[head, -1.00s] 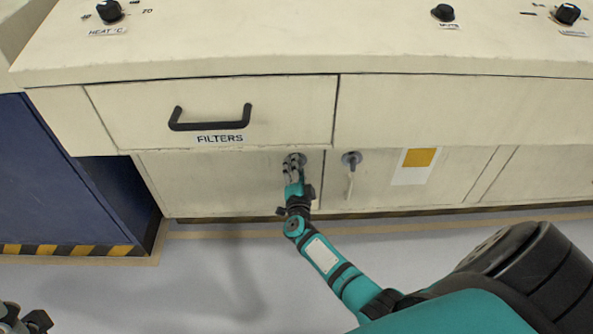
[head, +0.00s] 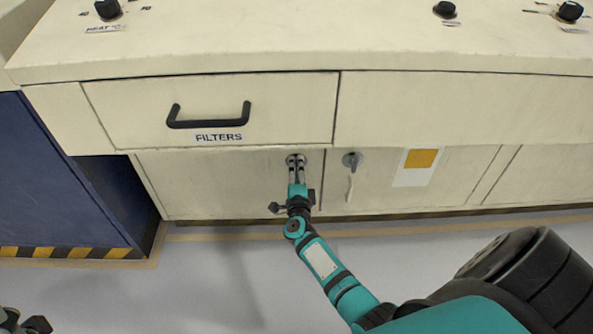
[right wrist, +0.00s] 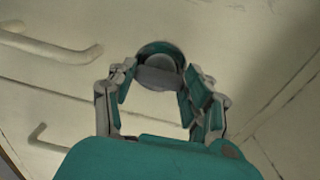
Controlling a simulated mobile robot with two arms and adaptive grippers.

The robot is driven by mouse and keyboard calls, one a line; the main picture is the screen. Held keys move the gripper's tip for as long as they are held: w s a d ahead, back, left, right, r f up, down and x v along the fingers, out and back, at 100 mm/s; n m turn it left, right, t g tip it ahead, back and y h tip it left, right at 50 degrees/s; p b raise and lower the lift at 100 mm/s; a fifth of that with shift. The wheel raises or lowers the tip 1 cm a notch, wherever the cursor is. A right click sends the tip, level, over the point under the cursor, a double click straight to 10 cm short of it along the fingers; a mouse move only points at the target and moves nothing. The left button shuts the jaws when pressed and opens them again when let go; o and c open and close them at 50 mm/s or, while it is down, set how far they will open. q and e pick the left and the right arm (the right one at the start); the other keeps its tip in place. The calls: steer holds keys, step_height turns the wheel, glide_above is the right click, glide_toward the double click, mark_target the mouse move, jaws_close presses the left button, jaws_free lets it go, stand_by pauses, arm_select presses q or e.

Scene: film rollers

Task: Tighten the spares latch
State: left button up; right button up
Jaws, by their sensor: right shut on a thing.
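A round grey latch (head: 296,157) sits on the lower left cabinet door, below the drawer marked FILTERS. My right gripper (head: 297,168) reaches it from below and is shut on it. The fingers hide part of the latch in the head view. No label for spares is readable. Dark parts of my left gripper (head: 24,323) show at the bottom left corner; its fingers are not clear.
A second grey latch (head: 352,159) with its lever hanging down is close on the right, beside a white and yellow label (head: 417,166). The FILTERS drawer handle (head: 208,117) juts out above left. A blue cabinet (head: 60,175) stands at the left. The floor in front is clear.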

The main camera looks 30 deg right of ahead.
steer(key=o, duration=1.2)
steer(key=shift+d, duration=0.1)
steer(key=shift+s, duration=0.15)
steer(key=shift+s+a+f, duration=0.1)
steer(key=shift+s+a, duration=0.15)
steer(key=shift+a, duration=0.1)
steer(key=v, duration=1.1)
steer(key=shift+s, duration=0.1)
